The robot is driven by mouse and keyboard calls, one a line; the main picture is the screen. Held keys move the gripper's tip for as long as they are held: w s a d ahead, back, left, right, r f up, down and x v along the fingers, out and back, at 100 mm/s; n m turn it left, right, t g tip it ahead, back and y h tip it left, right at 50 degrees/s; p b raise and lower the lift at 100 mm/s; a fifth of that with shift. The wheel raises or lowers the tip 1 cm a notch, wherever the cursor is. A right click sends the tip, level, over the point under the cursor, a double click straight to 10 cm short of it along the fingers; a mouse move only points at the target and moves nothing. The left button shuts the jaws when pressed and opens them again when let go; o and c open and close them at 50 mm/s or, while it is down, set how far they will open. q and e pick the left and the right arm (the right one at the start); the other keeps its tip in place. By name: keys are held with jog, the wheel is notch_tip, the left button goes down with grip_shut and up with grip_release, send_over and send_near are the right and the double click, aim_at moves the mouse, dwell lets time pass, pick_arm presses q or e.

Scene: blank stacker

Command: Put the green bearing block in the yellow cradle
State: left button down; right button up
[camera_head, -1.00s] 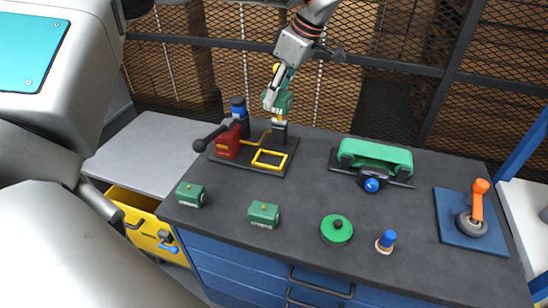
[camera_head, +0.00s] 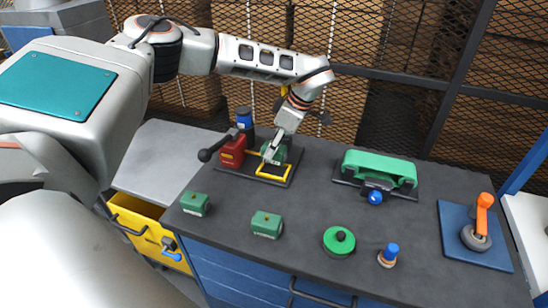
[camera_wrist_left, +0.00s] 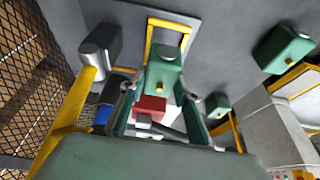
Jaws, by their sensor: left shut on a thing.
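My left gripper (camera_head: 269,156) is shut on a green bearing block (camera_head: 280,154). The block also shows between the fingers in the left wrist view (camera_wrist_left: 164,66), with a yellow knob on it. The yellow cradle (camera_head: 273,178) is an open frame on a dark base plate at the back left of the bench. It also shows in the left wrist view (camera_wrist_left: 166,24), partly hidden by the block. The held block is low, at the rear part of the cradle. I cannot tell whether it touches it. My right gripper is not in view.
A red fixture (camera_head: 232,152) with a black lever stands left of the cradle, with a blue-topped post (camera_head: 244,118) behind. Two more green blocks (camera_head: 195,203) (camera_head: 266,224) sit at the front. A green-covered device (camera_head: 380,167) stands right. The bench middle is clear.

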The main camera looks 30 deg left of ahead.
aim_at(274, 158)
pick_arm(q)
jog(key=shift+f, duration=2.2)
jog(key=c, duration=1.5)
grip_release()
jog(key=shift+f, duration=0.15)
jog(key=s+b+v, duration=0.1)
jog(key=v, duration=1.1)
jog(key=shift+w+d, duration=0.15)
jog(key=shift+w, duration=0.3)
